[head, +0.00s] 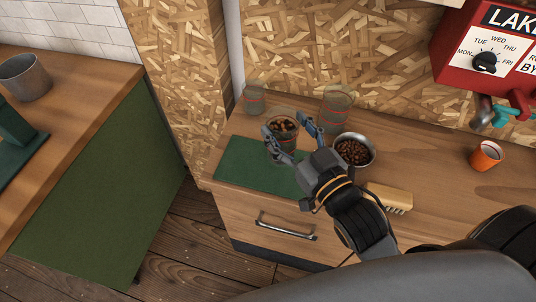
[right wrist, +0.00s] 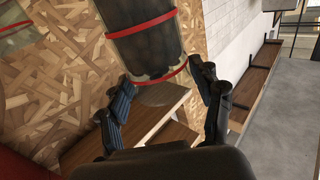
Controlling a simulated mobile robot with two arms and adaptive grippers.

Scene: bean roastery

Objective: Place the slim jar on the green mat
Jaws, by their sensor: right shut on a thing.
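My right gripper (head: 287,128) is shut on a clear jar with dark beans inside and red bands (head: 283,146). In the right wrist view this jar (right wrist: 148,45) sits between the two fingers. In the head view it appears over the back edge of the green mat (head: 250,170); I cannot tell whether it touches anything below. Two other clear jars with red bands stand behind it: a smaller one (head: 254,100) at the left and a larger one (head: 338,97) at the right. My left gripper is not in view.
A metal bowl of beans (head: 353,150) stands right of the held jar. A wooden brush (head: 390,196) lies near the counter's front. An orange cup (head: 486,156) stands at the right, below a red dispenser (head: 470,70). The left part of the mat is bare.

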